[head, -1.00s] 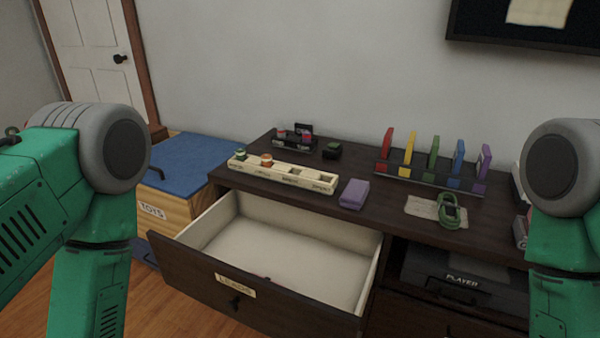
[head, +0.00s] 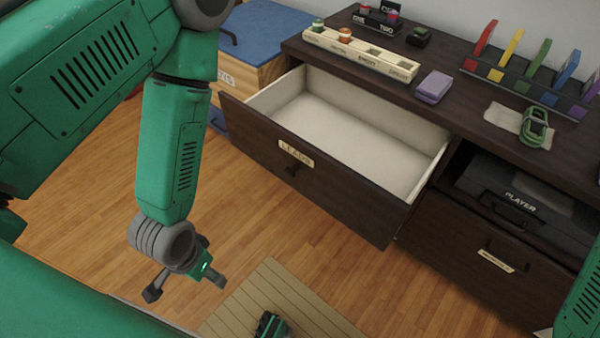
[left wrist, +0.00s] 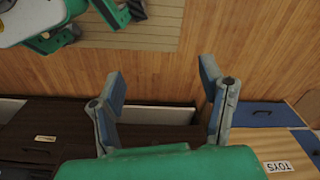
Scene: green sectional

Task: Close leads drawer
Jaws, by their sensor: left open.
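The leads drawer (head: 262,143) is pulled far out of the dark dresser (head: 462,110) in the head view. Its front carries a "LEADS" label and a small dark handle (head: 291,170). Its pale inside looks empty where I can see it. My left gripper (head: 188,287) is open and empty, low over the floor in front of and left of the drawer, apart from it. In the left wrist view its spread fingers (left wrist: 160,75) show with the drawer's pale inside (left wrist: 155,112) between and beyond them.
A blue-lidded toys box (head: 265,45) stands left of the dresser. A striped mat (head: 245,300) lies on the wooden floor. On top are a wooden block tray (head: 360,55), a purple case (head: 434,87) and a green coiled lead (head: 535,128). A player (head: 520,195) sits in the right shelf.

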